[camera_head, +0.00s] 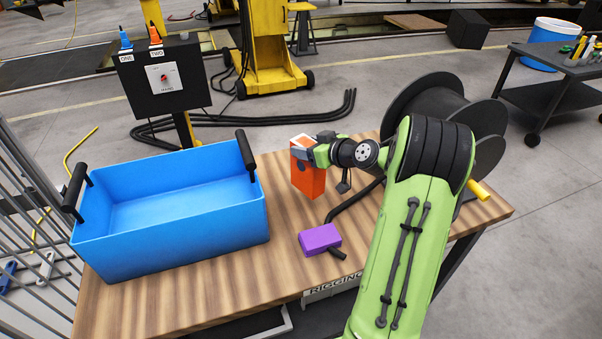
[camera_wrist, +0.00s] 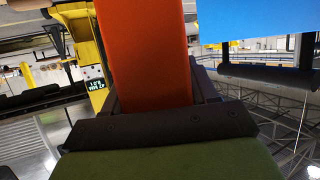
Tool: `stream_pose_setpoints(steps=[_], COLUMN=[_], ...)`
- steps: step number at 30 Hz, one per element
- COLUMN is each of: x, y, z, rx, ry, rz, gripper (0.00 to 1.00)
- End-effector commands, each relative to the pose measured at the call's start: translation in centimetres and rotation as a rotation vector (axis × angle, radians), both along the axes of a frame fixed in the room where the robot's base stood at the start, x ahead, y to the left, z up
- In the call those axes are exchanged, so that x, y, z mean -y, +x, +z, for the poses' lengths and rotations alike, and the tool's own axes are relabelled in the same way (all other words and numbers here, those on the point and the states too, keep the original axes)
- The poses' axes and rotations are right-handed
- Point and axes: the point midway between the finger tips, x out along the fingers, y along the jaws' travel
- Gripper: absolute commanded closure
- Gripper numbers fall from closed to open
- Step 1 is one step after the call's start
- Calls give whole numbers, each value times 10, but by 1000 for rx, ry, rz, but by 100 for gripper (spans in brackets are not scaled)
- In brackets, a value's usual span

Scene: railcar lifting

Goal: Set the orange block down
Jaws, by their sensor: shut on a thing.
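The orange block (camera_head: 308,178) is held upright by my gripper (camera_head: 306,150) near the middle of the wooden table (camera_head: 270,270). My gripper is shut on the block's upper part. The block also fills the middle of the wrist view (camera_wrist: 145,50), between the dark fingers of my gripper (camera_wrist: 155,95). I cannot tell whether the block's lower end touches the table. A purple block (camera_head: 320,239) lies on the table in front of it.
An empty blue bin (camera_head: 180,247) with black handles stands on the table's left. A large black cable reel (camera_head: 430,98) stands at the right, behind my arm. A black cable (camera_head: 352,200) lies near the purple block. Bare tabletop shows between bin and purple block.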

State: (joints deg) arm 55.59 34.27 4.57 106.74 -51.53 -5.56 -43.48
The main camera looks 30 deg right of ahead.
Motion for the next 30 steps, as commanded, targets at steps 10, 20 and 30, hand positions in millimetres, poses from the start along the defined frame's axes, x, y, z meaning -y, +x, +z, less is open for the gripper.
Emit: stream_pose_setpoints(steps=[10,20,30], x=[0,0,0], y=[1,1,0], z=[-47,-49,-49], rx=[5,5,2], ry=[-1,-3,-2], rz=[1,2,1], gripper=[100,100,17])
